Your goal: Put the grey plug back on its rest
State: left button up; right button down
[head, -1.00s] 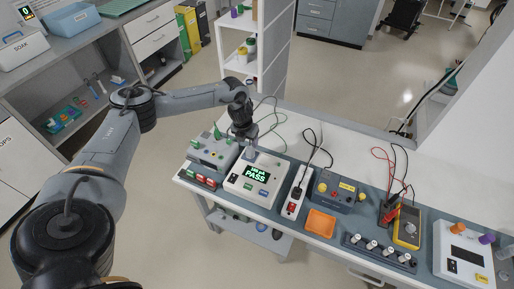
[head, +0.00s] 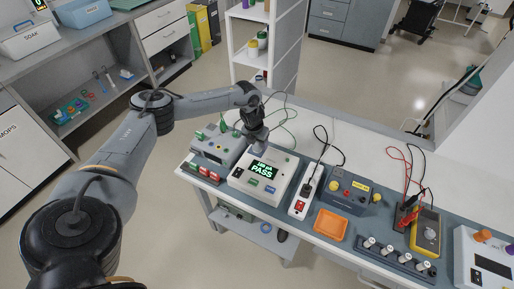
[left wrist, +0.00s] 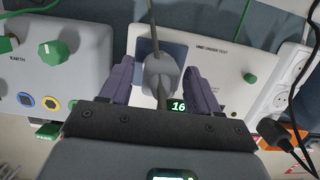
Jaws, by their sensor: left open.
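The grey plug (left wrist: 160,75) shows in the left wrist view with its cord running up and away. It stands over a dark blue square patch (left wrist: 174,52) on top of the white tester (left wrist: 222,62); I cannot tell how far in it sits. In the head view the tester (head: 282,185) shows a green PASS display. My left gripper (left wrist: 160,88) is open, one finger on each side of the plug, with gaps beside it. In the head view my left gripper (head: 257,150) is over the tester's back part and hides the plug. My right gripper is not in view.
A grey box with green knobs (head: 213,146) stands left of the tester, a white power strip (head: 304,195) right of it. Farther right are an orange tray (head: 330,226), a yellow meter (head: 426,232) and loose leads. The bench behind is largely clear.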

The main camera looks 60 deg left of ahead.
pick_arm(q)
jog(key=shift+f, duration=0.15)
dwell(0.7)
grip_shut()
